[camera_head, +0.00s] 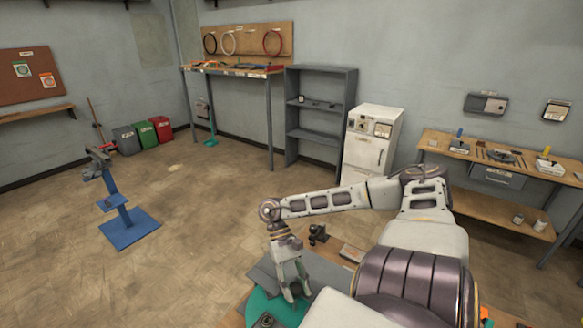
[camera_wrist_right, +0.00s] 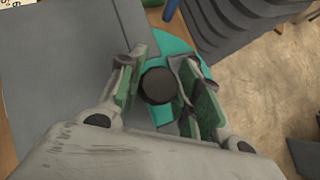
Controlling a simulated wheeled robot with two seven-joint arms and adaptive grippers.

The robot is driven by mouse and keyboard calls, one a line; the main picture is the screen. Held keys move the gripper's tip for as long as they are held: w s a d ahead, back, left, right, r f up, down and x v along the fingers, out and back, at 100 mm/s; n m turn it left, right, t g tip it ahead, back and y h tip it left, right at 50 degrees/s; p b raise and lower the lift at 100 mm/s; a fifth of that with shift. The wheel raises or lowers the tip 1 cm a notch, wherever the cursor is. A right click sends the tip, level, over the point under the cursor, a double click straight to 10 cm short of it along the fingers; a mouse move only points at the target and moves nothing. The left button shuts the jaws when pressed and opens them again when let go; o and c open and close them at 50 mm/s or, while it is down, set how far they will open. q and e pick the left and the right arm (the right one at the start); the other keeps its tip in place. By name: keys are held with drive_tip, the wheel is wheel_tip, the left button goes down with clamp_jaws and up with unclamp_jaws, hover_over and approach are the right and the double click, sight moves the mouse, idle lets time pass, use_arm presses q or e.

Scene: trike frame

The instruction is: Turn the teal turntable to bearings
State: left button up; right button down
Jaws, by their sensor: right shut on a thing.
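The teal turntable (camera_head: 262,307) lies on the wooden table at the bottom middle of the head view, partly hidden by my right arm. In the right wrist view its teal disc (camera_wrist_right: 172,44) shows behind a dark round knob (camera_wrist_right: 157,86). My right gripper (camera_head: 296,297) points down over the turntable. In the right wrist view its green-padded fingers stand on either side of the knob and are shut on it. A second dark part (camera_head: 265,321) shows near the bottom edge of the turntable. My left gripper is not in view.
A grey mat or plate (camera_wrist_right: 60,70) lies beside the turntable. A small black device (camera_head: 318,233) and a flat light box (camera_head: 351,252) stand behind my gripper on the table. A blue stand (camera_head: 125,215) is off to the left, with open floor between.

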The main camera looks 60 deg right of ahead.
drive_tip(key=shift+n+h, duration=0.3)
idle(0.4)
drive_tip(key=c, duration=1)
unclamp_jaws()
drive_tip(key=shift+w+r, duration=0.15)
drive_tip(key=shift+v, duration=5.65)
drive_tip(key=shift+w+d, duration=0.15)
drive_tip(key=shift+w, duration=0.05)
